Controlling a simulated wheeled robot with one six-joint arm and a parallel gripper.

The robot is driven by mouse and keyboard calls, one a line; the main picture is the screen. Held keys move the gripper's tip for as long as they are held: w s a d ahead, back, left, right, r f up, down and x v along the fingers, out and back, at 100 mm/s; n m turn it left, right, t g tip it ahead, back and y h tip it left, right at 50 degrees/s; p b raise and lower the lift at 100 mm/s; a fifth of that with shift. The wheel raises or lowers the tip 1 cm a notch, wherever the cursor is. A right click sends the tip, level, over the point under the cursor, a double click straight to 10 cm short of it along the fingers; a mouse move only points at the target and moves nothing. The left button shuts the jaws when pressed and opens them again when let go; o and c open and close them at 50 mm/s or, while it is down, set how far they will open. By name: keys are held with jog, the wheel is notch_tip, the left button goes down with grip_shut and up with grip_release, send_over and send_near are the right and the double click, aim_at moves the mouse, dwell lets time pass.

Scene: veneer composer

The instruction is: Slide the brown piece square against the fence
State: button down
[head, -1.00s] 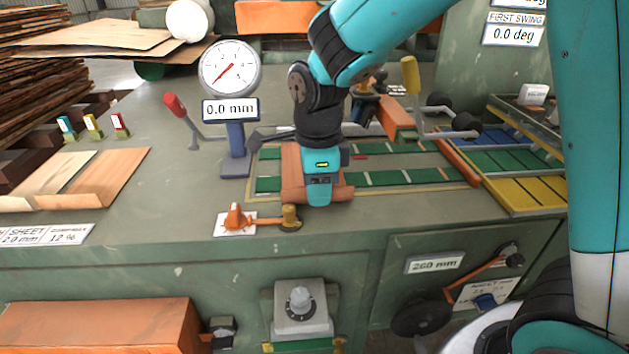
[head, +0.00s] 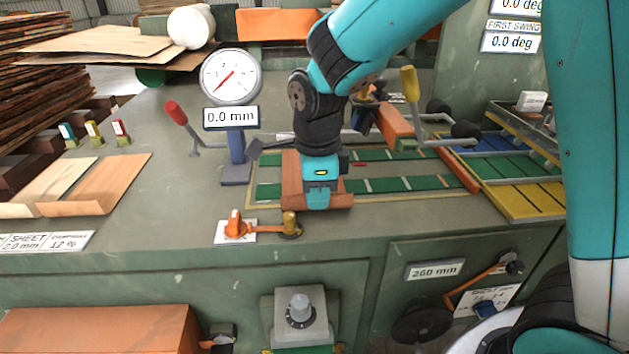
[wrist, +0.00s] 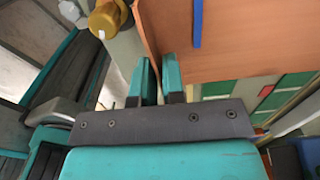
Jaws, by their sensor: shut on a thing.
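The brown piece (head: 291,180) lies flat on the machine bed, across the left end of the green-and-silver strips. My gripper (head: 317,203) covers its middle. In the wrist view, the brown piece (wrist: 245,35) shows a curled-up edge and a blue mark. My gripper's teal fingers (wrist: 159,80) are close together on that edge, shut on the piece. A slim orange-brown bar (head: 458,169) slants along the right end of the strips and may be the fence; a clear gap separates it from the piece.
A dial gauge (head: 230,76) with a 0.0 mm display stands left of the piece. An orange lever with a brass knob (head: 290,222) sits just in front. Red-handled (head: 176,113) and yellow-handled (head: 410,83) levers stand behind.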

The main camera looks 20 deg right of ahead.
dwell(0.3)
jog(key=shift+w+d, duration=0.2)
jog(key=shift+w, duration=0.5)
jog(key=shift+w+d+p, duration=0.15)
jog(key=shift+w+p, duration=0.2)
jog(key=shift+p, duration=0.1)
dwell(0.9)
jog(key=c, duration=1.1)
grip_release()
jog(key=shift+r, duration=0.1)
notch_tip(320, 180, up, 7)
jog(key=p, duration=0.6)
